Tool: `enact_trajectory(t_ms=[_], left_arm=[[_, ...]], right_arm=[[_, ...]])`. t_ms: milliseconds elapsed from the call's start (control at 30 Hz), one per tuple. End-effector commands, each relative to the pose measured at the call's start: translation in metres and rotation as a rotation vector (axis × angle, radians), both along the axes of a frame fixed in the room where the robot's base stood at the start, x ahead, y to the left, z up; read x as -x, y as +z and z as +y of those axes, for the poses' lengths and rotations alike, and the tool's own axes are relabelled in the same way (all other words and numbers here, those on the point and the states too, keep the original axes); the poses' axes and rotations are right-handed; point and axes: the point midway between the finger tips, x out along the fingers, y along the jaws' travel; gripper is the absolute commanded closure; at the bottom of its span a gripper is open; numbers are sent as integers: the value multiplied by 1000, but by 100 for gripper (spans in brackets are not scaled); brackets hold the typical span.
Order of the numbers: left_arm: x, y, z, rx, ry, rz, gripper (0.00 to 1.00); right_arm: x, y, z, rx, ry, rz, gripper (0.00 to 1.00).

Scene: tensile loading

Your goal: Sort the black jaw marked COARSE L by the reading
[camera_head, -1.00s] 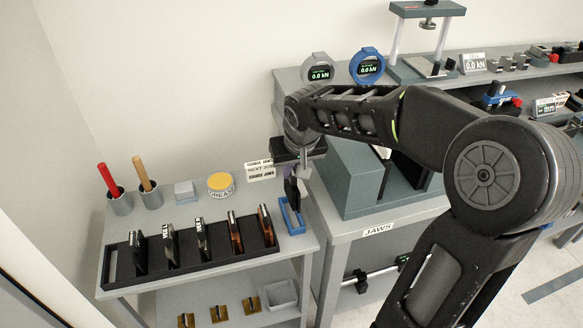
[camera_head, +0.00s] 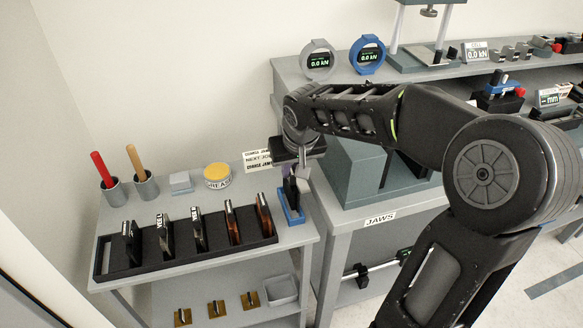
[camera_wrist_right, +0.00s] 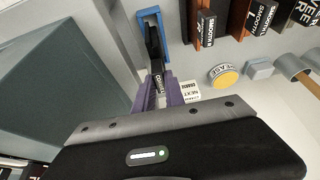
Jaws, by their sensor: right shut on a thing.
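My right gripper (camera_head: 302,170) is shut on a black jaw (camera_head: 291,190), holding it upright at the small blue holder (camera_head: 300,219) at the shelf's right end. In the right wrist view the purple fingers (camera_wrist_right: 156,92) grip the black jaw (camera_wrist_right: 154,48), whose lettering is only partly visible. Its far end overlaps the blue holder (camera_wrist_right: 142,28); I cannot tell whether it is seated. Two round gauges, one grey (camera_head: 318,60) and one blue (camera_head: 367,55), both read 0.0 kN. My left gripper is out of view.
A black rack (camera_head: 185,257) with several jaws stands left of the blue holder. Behind it are a yellow-lidded grease tin (camera_head: 217,176), a grey block (camera_head: 181,183), two handled tools in cups and a NEXT JOB sign (camera_head: 257,161). A grey-green block (camera_head: 352,180) stands close on the right.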

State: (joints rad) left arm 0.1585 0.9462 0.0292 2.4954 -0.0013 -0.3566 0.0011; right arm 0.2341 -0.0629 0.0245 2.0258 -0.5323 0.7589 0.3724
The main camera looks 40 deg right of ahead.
Motion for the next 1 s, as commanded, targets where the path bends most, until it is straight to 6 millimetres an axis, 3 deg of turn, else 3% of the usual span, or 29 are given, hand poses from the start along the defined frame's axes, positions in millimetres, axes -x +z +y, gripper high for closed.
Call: enact_trajectory(t_ms=[1000], left_arm=[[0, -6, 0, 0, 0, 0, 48]], right_arm=[[-1, 2, 0, 1, 0, -7, 100]])
